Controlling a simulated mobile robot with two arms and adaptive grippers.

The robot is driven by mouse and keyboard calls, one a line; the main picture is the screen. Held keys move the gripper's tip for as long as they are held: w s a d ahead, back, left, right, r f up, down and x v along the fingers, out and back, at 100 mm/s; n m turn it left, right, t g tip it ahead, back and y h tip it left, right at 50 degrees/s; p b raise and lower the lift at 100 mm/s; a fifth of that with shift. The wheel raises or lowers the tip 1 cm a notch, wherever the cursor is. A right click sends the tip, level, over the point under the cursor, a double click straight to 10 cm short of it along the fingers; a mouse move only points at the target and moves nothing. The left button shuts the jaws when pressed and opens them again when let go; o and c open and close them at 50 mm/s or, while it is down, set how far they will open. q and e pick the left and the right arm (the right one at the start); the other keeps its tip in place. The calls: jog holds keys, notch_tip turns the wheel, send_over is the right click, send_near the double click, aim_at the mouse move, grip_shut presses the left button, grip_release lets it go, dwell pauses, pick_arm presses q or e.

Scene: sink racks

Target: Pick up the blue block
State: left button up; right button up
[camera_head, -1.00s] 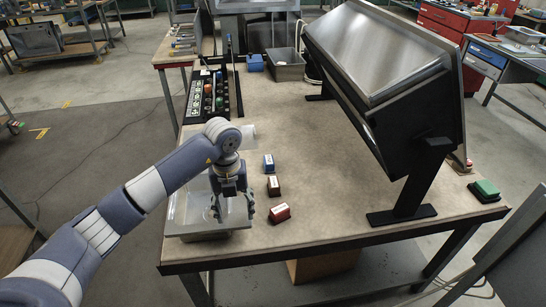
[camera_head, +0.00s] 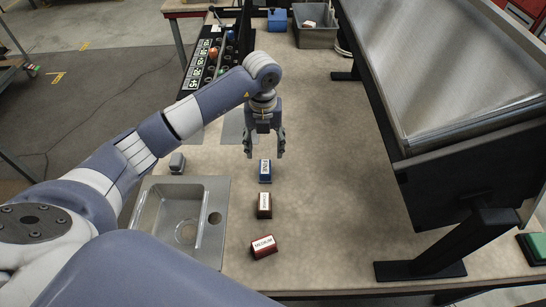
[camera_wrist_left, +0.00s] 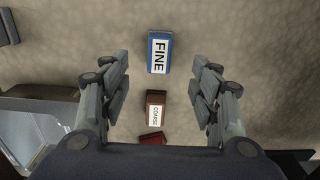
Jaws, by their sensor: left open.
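The blue block (camera_head: 265,179), with a white label, lies on the table at the head of a row of blocks. In the left wrist view the blue block (camera_wrist_left: 159,66) reads "FINE" and lies beyond the fingertips, centred between them. My left gripper (camera_head: 264,153) is open and empty, with its fingers pointing down. It is above the table, just behind the blue block in the head view. The same gripper (camera_wrist_left: 160,85) shows its two fingers wide apart in the wrist view. My right gripper is not in view.
A brown block (camera_head: 264,212) and a red block (camera_head: 264,252) lie in front of the blue one. A metal sink (camera_head: 161,192) is left of them. A large tilted steel panel (camera_head: 447,75) on a black stand is at right. The middle of the tabletop (camera_head: 330,180) is clear.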

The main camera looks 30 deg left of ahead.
aim_at(265, 167)
pick_arm(q)
jog(key=f, duration=0.3)
jog(key=shift+s+f+p, duration=0.3)
jog(key=shift+s+f, duration=0.05)
jog(key=shift+f, duration=0.4)
notch_tip(265, 167, down, 5)
jog(key=shift+w+p, duration=0.15)
jog(key=shift+p, duration=0.65)
jog(key=shift+f, duration=0.35)
jog(key=shift+c, duration=0.8)
jog(key=c, duration=0.9)
jog(key=shift+c, duration=0.5)
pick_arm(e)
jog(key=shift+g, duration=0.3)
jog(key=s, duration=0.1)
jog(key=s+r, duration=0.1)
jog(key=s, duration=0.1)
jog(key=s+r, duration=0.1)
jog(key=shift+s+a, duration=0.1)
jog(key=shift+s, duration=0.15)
